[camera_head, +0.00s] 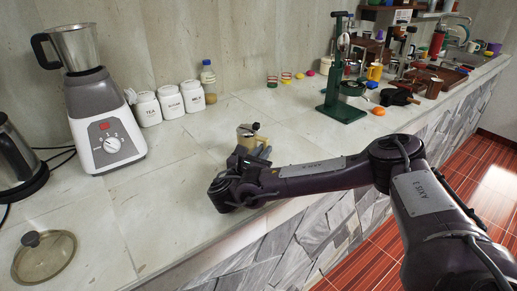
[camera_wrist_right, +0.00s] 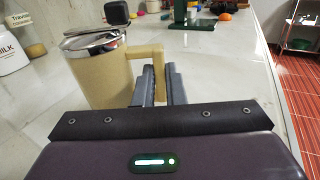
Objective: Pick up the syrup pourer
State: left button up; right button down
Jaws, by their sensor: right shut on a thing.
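The syrup pourer (camera_head: 245,138) is a tan pot with a metal lid and a dark lid tab, upright near the counter's front edge in the head view. It is large in the right wrist view (camera_wrist_right: 100,78), with its tan handle on the right. My right gripper (camera_head: 260,153) is at the pourer's handle side. In the right wrist view its fingers (camera_wrist_right: 160,84) are shut on the handle. I cannot tell whether the pourer's base touches the counter. My left gripper is not in view.
A blender (camera_head: 110,135), white canisters (camera_head: 170,102) and a bottle (camera_head: 208,80) stand along the wall at left. A glass lid (camera_head: 45,260) lies at front left. A green stand (camera_head: 338,105) and several small items crowd the far right. The counter around the pourer is clear.

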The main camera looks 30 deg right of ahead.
jog(key=shift+r, duration=0.2)
notch_tip(320, 180, up, 20)
jog(key=shift+f, duration=0.2)
dwell(1.2)
dwell(0.7)
